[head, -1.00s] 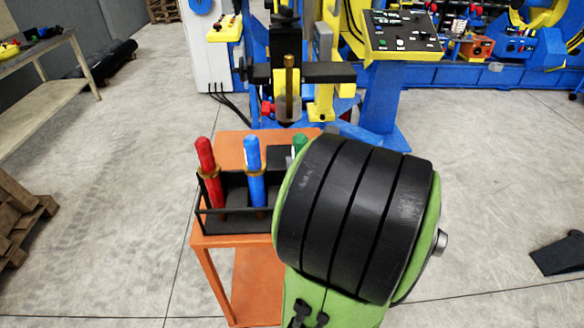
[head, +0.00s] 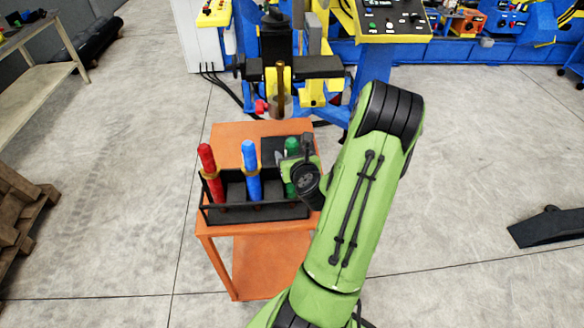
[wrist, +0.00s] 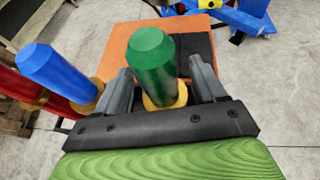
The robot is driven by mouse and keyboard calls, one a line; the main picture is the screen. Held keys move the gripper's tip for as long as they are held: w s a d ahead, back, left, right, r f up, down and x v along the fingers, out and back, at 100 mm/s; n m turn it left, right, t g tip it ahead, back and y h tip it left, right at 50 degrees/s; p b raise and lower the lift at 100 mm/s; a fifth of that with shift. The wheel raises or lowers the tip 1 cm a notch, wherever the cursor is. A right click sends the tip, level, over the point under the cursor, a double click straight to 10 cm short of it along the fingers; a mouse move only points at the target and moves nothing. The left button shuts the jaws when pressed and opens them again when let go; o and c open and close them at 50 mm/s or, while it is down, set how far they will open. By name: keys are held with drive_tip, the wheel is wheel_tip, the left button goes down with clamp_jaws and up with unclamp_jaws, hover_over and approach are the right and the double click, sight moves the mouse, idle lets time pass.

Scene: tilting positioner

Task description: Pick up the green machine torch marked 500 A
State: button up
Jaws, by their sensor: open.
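The green torch (head: 291,147) stands upright in the right part of a black rack (head: 232,214), partly hidden by my arm in the head view. In the wrist view the green torch (wrist: 151,62) rises between the two fingers of my gripper (wrist: 158,88), with a yellow collar (wrist: 166,96) low between them. The fingers are open, one on each side of it, and I cannot tell whether either touches it. No 500 A marking is readable. A blue torch (head: 251,165) and a red torch (head: 208,165) stand to its left in the same rack.
The rack sits on an orange cart (head: 232,133). A black pad (head: 275,150) lies behind the rack. A blue and yellow machine (head: 300,70) stands behind the cart.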

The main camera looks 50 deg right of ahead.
drive_tip(key=x, duration=0.2)
drive_tip(key=shift+w+d+f, duration=0.1)
drive_tip(key=shift+w+d, duration=0.05)
drive_tip(key=shift+w, duration=0.05)
drive_tip(key=shift+s, duration=0.1)
drive_tip(key=shift+c, duration=0.6)
clamp_jaws()
